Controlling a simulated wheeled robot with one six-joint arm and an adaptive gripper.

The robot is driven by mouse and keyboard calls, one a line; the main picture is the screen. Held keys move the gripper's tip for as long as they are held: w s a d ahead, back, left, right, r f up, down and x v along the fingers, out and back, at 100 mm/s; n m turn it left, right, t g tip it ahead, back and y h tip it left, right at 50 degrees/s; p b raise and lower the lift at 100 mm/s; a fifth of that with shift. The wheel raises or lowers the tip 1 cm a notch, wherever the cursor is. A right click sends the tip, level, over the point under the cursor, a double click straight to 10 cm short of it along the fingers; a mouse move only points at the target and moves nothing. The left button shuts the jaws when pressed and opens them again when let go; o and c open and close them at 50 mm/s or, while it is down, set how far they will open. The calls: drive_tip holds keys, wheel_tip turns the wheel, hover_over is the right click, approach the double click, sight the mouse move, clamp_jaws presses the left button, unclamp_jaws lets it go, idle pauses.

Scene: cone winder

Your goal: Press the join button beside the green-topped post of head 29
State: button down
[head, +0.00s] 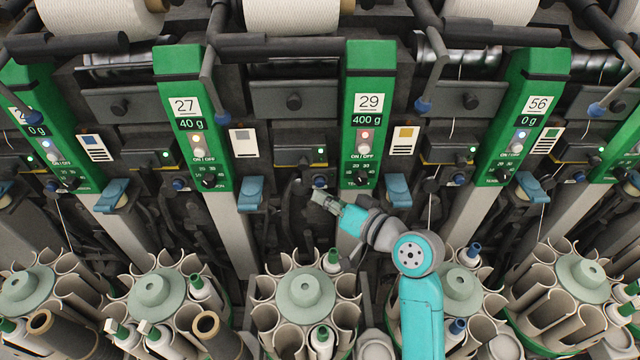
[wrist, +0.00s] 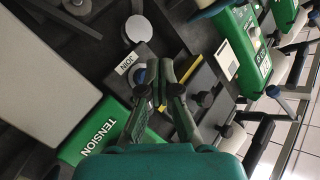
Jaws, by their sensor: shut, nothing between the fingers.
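The green post of head 29 (head: 378,75) stands at the upper middle in the head view, with a 29 label, a 400 g display and a black dial. My gripper (head: 319,197) is shut and empty, just below the button in the head view. In the wrist view its fingertips (wrist: 160,68) appear right of the button; contact cannot be told.
Posts 27 (head: 187,105) and 56 (head: 534,105) flank this head. A blue lever (head: 250,194) is left of my gripper and another (head: 398,190) is right. Round bobbin magazines (head: 306,288) stand below. Dark machine parts crowd the gaps.

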idle(0.7)
drive_tip(key=shift+w, duration=0.45)
drive_tip(key=shift+w, duration=0.45)
idle(0.7)
drive_tip(key=shift+s, duration=0.9)
drive_tip(key=shift+s, duration=2.5)
